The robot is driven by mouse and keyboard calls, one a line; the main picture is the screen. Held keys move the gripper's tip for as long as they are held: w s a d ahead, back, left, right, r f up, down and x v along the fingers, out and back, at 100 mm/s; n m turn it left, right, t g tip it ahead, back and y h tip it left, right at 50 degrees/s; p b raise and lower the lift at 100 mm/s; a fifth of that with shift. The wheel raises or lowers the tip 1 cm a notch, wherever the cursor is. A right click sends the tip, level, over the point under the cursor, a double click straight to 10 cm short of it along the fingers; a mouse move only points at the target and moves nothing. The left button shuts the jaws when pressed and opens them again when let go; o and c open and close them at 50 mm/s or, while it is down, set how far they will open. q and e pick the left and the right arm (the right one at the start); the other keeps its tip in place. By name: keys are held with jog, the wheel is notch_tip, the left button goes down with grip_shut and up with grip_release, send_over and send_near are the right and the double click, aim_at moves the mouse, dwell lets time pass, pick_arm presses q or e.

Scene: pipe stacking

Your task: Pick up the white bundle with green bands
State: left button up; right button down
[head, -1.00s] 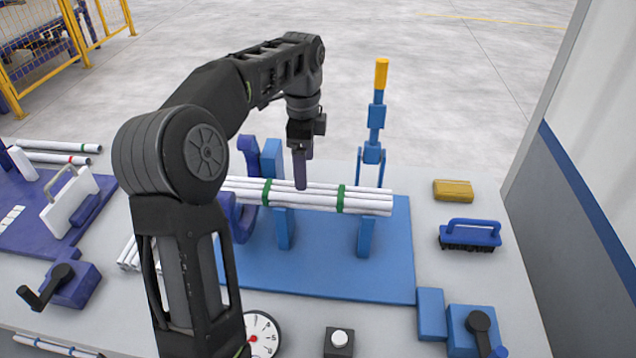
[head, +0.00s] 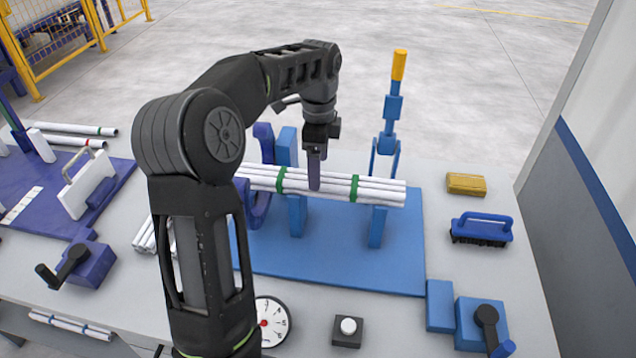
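The white bundle with green bands (head: 332,188) is a row of long white pipes with two green bands. It lies level across blue upright supports (head: 377,227) on a blue base plate (head: 330,262). My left gripper (head: 315,172) points down at the middle of the bundle, between the two bands. One finger shows in front of the pipes; the other is hidden. I cannot tell whether the fingers press on the pipes. The bundle's left end is partly hidden behind my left arm. My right gripper is not in view.
A blue toggle clamp with an orange handle (head: 398,66) stands behind the bundle. A yellow block (head: 467,183) and a blue brush (head: 481,228) lie to the right. A dial gauge (head: 271,323) and a button box (head: 347,331) are in front. More pipes lie at left.

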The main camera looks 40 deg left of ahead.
pick_arm(q)
notch_tip(320, 180, down, 4)
jog(key=shift+f+p, duration=0.2)
jog(key=shift+p, duration=0.3)
jog(key=shift+c, duration=0.5)
grip_shut()
dwell(0.5)
jog(key=shift+r, duration=0.1)
notch_tip(320, 180, up, 8)
jog(key=shift+f+b, duration=0.1)
jog(key=shift+b, duration=0.45)
jog(key=shift+r+p, duration=0.7)
jog(key=shift+r, duration=0.4)
